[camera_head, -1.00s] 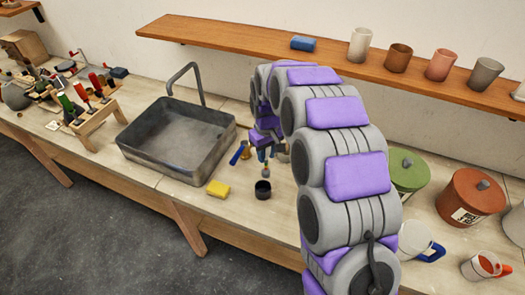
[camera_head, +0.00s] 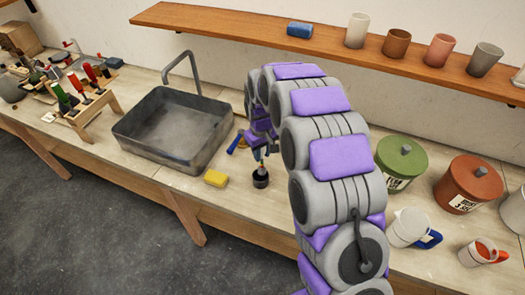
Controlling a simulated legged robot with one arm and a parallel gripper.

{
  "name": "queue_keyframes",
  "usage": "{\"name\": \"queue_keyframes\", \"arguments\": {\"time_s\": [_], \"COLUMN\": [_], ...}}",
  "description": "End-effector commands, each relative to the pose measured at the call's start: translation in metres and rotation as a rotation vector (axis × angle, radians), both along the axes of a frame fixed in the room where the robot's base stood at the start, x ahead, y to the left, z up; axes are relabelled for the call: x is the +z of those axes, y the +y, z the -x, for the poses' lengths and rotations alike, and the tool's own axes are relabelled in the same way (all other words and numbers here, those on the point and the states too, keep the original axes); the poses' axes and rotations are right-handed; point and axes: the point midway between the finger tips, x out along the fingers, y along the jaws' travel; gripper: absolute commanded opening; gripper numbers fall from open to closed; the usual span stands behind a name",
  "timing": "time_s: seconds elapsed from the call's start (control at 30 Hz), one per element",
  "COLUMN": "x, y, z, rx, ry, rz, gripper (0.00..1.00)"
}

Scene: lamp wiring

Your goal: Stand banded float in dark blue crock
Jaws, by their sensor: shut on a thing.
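The small dark crock (camera_head: 261,181) stands on the bench right of the yellow sponge; it looks nearly black at this size. My gripper (camera_head: 260,156) is directly above it, pointing down and shut on the banded float (camera_head: 261,169). The float is small and partly covered by the gripper. Its lower end is at or inside the crock's mouth; I cannot tell whether it touches the bottom. The float's bands are too small to make out.
A blue-handled tool (camera_head: 236,143) lies close to the left of my gripper. The yellow sponge (camera_head: 215,178) and the grey sink (camera_head: 175,130) are further left. A green canister (camera_head: 400,160) and a rust-red canister (camera_head: 468,185) stand right of my arm.

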Motion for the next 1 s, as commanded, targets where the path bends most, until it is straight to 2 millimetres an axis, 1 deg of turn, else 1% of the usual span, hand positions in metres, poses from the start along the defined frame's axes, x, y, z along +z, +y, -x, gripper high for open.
{"name": "queue_keyframes", "arguments": {"time_s": [0.17,0.53,1.0], "x": [0.0,0.0,-0.024], "y": [0.006,0.0,0.005], "z": [0.001,0.001,0.001], "rx": [0.002,-0.001,0.0], "ry": [0.0,0.0,-0.001], "rz": [0.002,-0.005,-0.001], "gripper": [0.0,0.0,0.0]}}
